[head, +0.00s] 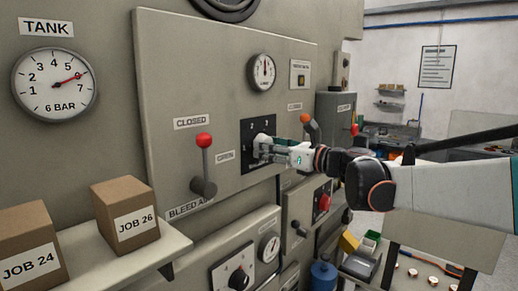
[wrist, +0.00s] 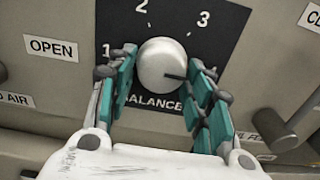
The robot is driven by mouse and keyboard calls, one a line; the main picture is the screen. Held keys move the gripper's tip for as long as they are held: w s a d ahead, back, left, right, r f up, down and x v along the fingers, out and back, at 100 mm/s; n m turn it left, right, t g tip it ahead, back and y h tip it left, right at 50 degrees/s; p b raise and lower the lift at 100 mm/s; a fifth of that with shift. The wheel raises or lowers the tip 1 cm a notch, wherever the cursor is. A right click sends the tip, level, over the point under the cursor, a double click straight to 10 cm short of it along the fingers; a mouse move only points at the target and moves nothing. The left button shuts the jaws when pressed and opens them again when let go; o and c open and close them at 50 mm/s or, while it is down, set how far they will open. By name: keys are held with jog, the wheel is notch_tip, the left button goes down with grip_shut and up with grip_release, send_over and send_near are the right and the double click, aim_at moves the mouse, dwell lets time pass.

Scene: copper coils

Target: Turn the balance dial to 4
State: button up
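The balance dial (wrist: 160,62) is a round pale metal knob on a black plate (wrist: 184,24) marked 1, 2 and 3, with BALANCE below. A dark pointer line on the knob points right and slightly down, below the 3. In the head view, my gripper (head: 262,146) reaches the black plate (head: 247,131) from the right and hides most of the dial.
A red-knobbed lever (head: 204,160) sticks out left of the dial. An orange-tipped lever (head: 307,124) is close to the right, beside my gripper. A gauge (head: 262,72) is above. Boxes (head: 125,214) stand on a shelf at lower left.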

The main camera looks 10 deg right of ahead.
jog(key=shift+o, duration=1)
jog(key=shift+r, duration=0.1)
notch_tip(320, 180, up, 10)
jog(key=shift+s+f, duration=0.1)
